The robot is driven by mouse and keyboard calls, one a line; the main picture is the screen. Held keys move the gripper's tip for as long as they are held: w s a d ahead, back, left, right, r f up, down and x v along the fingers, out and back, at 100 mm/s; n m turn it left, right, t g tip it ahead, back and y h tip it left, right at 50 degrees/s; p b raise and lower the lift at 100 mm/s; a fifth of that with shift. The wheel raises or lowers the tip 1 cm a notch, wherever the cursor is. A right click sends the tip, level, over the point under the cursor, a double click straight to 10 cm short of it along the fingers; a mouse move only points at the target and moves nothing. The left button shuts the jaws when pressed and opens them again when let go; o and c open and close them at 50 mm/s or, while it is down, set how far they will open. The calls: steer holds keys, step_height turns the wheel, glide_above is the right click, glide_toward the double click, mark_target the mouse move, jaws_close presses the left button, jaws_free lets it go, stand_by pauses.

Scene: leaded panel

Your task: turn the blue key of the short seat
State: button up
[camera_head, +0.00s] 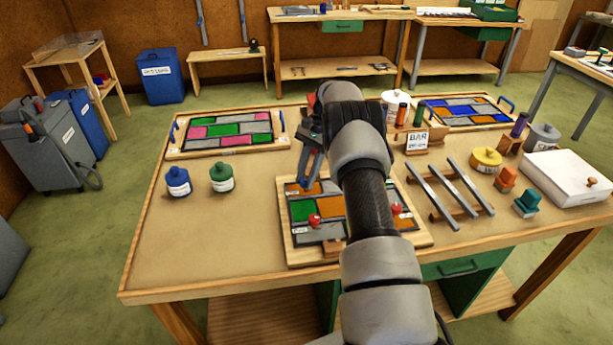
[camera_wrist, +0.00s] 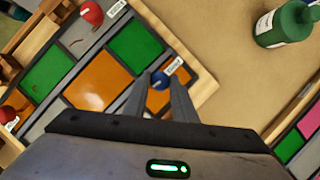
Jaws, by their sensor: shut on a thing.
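The leaded panel (camera_head: 285,242) lies on the table with green, orange and grey panes in a wooden frame. In the wrist view, the blue key (camera_wrist: 160,80) sits at a corner of the panel, next to a small white label (camera_wrist: 174,66). My gripper (camera_wrist: 160,88) points down at it, with one finger on each side, and is shut on the blue key. In the head view my gripper (camera_head: 307,184) is at the panel's far left corner, and my arm hides part of the panel. Red keys (camera_head: 314,220) stand at other places on the panel.
A second panel (camera_head: 172,153) with pink and green panes lies at the back left. Blue (camera_head: 178,182) and green (camera_head: 221,178) jars stand left of the panel. Metal bars (camera_head: 452,187) on wooden supports lie to the right. The table's front left is clear.

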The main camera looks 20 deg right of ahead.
steer(key=o, duration=1)
steer(key=shift+o, duration=0.2)
steer(key=v, duration=0.7)
steer(key=shift+d+r+p, duration=0.15)
steer(key=shift+r+p, duration=0.05)
steer(key=shift+p, duration=0.15)
